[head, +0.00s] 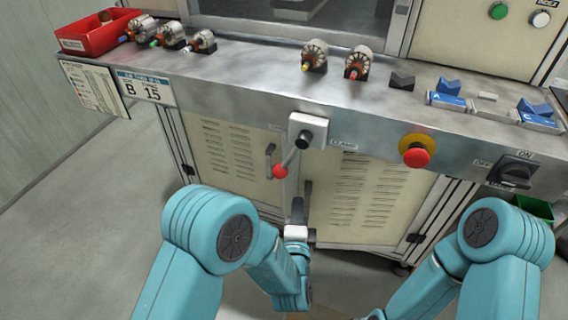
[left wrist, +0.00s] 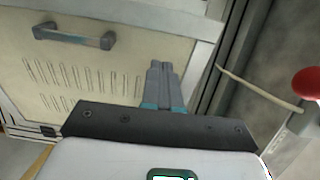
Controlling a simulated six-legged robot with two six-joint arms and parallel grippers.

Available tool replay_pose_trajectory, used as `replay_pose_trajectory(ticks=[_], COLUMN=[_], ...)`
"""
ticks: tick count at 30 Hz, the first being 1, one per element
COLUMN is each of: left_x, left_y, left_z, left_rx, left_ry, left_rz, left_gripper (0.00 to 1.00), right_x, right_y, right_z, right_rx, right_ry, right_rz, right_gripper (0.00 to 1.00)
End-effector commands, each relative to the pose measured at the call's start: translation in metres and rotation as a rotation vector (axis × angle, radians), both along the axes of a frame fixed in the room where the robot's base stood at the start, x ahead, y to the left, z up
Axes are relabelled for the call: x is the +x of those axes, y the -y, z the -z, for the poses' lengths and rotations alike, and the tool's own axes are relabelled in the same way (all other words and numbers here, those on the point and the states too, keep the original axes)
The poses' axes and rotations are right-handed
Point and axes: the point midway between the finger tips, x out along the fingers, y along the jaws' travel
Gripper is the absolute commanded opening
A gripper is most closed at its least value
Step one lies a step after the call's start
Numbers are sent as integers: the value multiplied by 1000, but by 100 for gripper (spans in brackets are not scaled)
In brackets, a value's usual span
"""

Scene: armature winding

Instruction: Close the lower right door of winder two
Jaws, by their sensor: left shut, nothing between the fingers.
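The lower right door (head: 355,195) of the winder is a cream vented panel with a dark handle (head: 307,193) near its left edge. It seems to stand a little out from the cabinet, but how far is hard to tell. My left gripper (head: 297,208) is shut and empty, in front of the door's left edge, close to the handle. Whether it touches the door is unclear. In the left wrist view its shut fingers (left wrist: 165,75) overlap a vented cream panel (left wrist: 105,75) with a grey handle. My right gripper is out of view.
A clamp lever with a red ball (head: 280,171) hangs just above and left of my left gripper. The steel bench ledge (head: 240,95) juts over the doors, with a red stop button (head: 416,157). The left door (head: 225,150) stands beside. Floor at the left is clear.

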Motion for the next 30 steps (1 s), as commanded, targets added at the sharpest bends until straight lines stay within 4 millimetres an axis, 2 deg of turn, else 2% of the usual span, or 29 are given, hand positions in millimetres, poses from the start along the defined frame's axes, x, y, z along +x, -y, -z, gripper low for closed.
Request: replay_pose_trajectory(ticks=[4,7,21,25,30], left_x=[3,17,113,129,137], left_y=[7,10,15,15,13], left_z=[0,0,1,1,0], left_rx=[15,13,12,13,12], left_ry=[7,7,6,6,5], left_rz=[-5,-4,-2,-1,-2], left_gripper=[0,0,0,0,0], right_x=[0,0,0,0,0], right_y=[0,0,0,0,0], right_z=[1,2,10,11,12], right_rx=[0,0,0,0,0], right_ry=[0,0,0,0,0], right_rz=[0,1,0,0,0], right_gripper=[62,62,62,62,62])
